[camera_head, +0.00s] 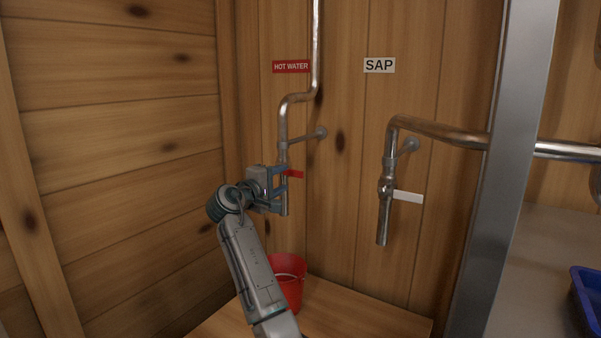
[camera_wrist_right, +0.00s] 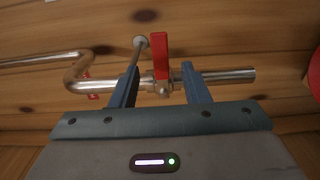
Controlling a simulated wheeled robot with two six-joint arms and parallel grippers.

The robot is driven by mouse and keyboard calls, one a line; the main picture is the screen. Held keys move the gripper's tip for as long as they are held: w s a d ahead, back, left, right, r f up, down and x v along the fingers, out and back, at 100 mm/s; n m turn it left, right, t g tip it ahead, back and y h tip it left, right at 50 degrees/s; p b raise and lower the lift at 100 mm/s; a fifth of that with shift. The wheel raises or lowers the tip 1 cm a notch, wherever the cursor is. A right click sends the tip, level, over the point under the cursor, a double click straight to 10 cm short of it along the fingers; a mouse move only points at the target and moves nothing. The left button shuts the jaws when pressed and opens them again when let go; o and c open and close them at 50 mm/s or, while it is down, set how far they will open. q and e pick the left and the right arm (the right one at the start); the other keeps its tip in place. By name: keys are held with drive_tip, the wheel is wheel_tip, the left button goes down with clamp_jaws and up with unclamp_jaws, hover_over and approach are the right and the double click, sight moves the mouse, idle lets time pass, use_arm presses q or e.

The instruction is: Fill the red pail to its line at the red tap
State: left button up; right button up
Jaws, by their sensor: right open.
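The red tap is a metal pipe (camera_head: 284,155) under the HOT WATER label (camera_head: 291,67), with a red lever (camera_head: 295,174) that points out sideways, across the pipe. My right gripper (camera_head: 281,188) is at this tap. In the right wrist view its open fingers (camera_wrist_right: 160,78) stand on either side of the red lever (camera_wrist_right: 159,55); I cannot tell whether they touch it. The red pail (camera_head: 291,282) stands upright below the tap, partly hidden by my right arm. Its red edge shows in the right wrist view (camera_wrist_right: 315,72). Its fill line and contents cannot be made out. No water stream shows. My left gripper is not in view.
A second tap (camera_head: 384,205) with a white lever (camera_head: 408,197) hangs to the right under the SAP label (camera_head: 379,65). A metal post (camera_head: 510,150) stands right of it. A blue bin (camera_head: 588,300) sits at the far right. The wooden shelf (camera_head: 375,318) right of the pail is clear.

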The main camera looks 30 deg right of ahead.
sight(293, 174)
drive_tip(key=b+x, duration=0.1)
drive_tip(key=x, duration=0.7)
drive_tip(key=shift+w+d, duration=0.1)
drive_tip(key=shift+d, duration=0.2)
clamp_jaws()
